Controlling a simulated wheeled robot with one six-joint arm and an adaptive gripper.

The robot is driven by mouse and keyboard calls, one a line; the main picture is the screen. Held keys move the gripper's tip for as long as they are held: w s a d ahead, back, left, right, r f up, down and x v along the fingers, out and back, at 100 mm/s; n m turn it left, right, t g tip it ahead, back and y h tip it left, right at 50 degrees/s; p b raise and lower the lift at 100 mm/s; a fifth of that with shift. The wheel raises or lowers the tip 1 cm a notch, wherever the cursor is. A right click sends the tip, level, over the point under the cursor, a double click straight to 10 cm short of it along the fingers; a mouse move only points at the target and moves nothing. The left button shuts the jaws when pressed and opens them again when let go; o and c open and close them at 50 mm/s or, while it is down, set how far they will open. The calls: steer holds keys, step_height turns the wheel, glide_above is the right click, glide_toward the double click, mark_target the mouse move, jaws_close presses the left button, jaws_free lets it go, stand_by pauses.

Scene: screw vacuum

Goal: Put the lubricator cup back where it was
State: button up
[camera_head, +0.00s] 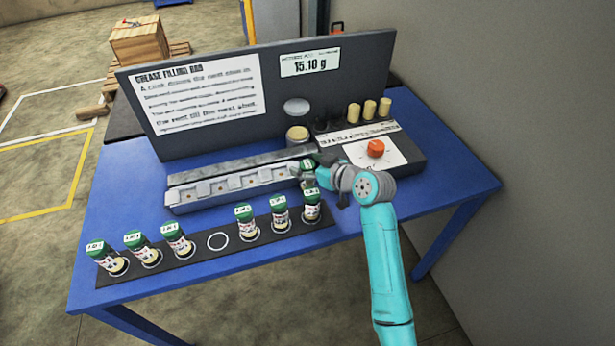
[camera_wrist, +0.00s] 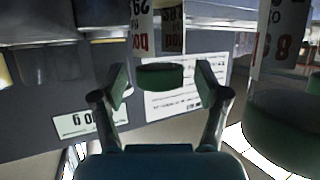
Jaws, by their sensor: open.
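Several lubricator cups with green lids and white labels stand in a row on a dark strip (camera_head: 180,268) along the table's front. Three, including this cup (camera_head: 178,240), are left of an empty white ring (camera_head: 217,241), and three, including this cup (camera_head: 246,224), are right of it. Another green-lidded cup (camera_head: 308,166) is at the right end of the grey rail, by my gripper (camera_head: 311,176). The wrist view, upside down, shows my gripper (camera_wrist: 162,86) open, with a green-lidded cup (camera_wrist: 160,76) visible between its fingertips. I cannot tell if they touch it.
The grey slotted rail (camera_head: 230,187) lies behind the cup row. A back panel (camera_head: 270,75) carries a sign and a 15.10 g display (camera_head: 310,62). A dark unit with an orange knob (camera_head: 376,148) stands right. A large green-lidded cup (camera_wrist: 280,125) is close in the wrist view.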

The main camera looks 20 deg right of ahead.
steer(key=shift+c, duration=0.3)
jaws_close()
steer(key=shift+r, duration=0.1)
